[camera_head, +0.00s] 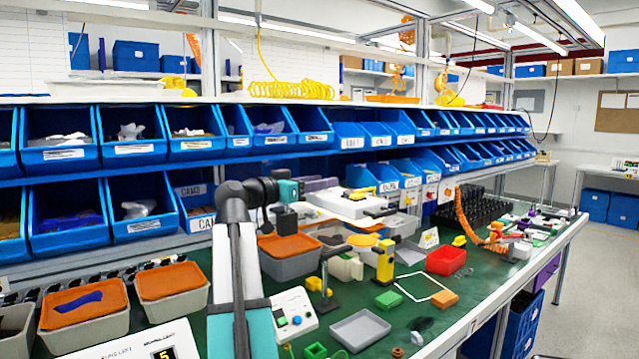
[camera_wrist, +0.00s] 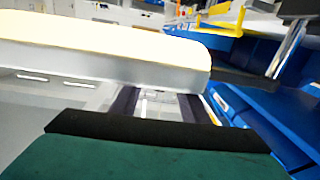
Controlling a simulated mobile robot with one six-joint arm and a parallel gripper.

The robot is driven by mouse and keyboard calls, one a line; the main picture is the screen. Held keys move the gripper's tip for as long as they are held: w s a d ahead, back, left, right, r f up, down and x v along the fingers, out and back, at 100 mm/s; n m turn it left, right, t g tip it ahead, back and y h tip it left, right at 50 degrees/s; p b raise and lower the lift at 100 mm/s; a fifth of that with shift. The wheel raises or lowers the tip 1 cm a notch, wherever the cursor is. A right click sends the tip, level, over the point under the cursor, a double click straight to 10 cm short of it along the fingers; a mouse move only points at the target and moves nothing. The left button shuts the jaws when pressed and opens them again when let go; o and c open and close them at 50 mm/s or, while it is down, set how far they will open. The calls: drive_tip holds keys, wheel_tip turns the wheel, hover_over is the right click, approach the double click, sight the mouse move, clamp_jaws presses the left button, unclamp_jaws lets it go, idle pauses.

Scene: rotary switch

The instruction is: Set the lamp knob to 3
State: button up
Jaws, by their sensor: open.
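A white panel (camera_head: 130,343) is cut off by the bottom edge of the head view, at left. My gripper (camera_head: 287,218) is raised above the bench, apart from both. In the wrist view, two dark fingers (camera_wrist: 155,105) stand apart with nothing seen between them.
Grey bins with orange contents (camera_head: 172,280) stand behind the white panel. A grey tray (camera_head: 360,330), a red bin (camera_head: 446,260) and a yellow post (camera_head: 386,262) stand on the green bench. Blue bin shelves (camera_head: 130,145) line the back.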

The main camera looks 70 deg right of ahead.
clamp_jaws()
drive_tip(key=shift+w+d+m+g+y+b, duration=0.15)
drive_tip(key=shift+m+g+y+b, duration=0.25)
drive_tip(key=shift+m+g+b, duration=0.25)
drive_tip(key=shift+d+m+g+y+b, duration=0.1)
drive_tip(key=shift+m+g+y+b, duration=1.45)
drive_tip(key=shift+g+y, duration=0.5)
drive_tip(key=shift+r+m+g+y+b, duration=0.1)
drive_tip(key=shift+m+g+y+b, duration=0.1)
drive_tip(key=shift+m+g+y, duration=0.9)
drive_tip(key=shift+m+g+y+b, duration=0.25)
drive_tip(key=shift+m+y, duration=0.55)
drive_tip(key=shift+y, duration=0.65)
drive_tip(key=shift+m+g+y, duration=0.45)
drive_tip(key=shift+m+y, duration=0.55)
drive_tip(key=shift+y, duration=0.5)
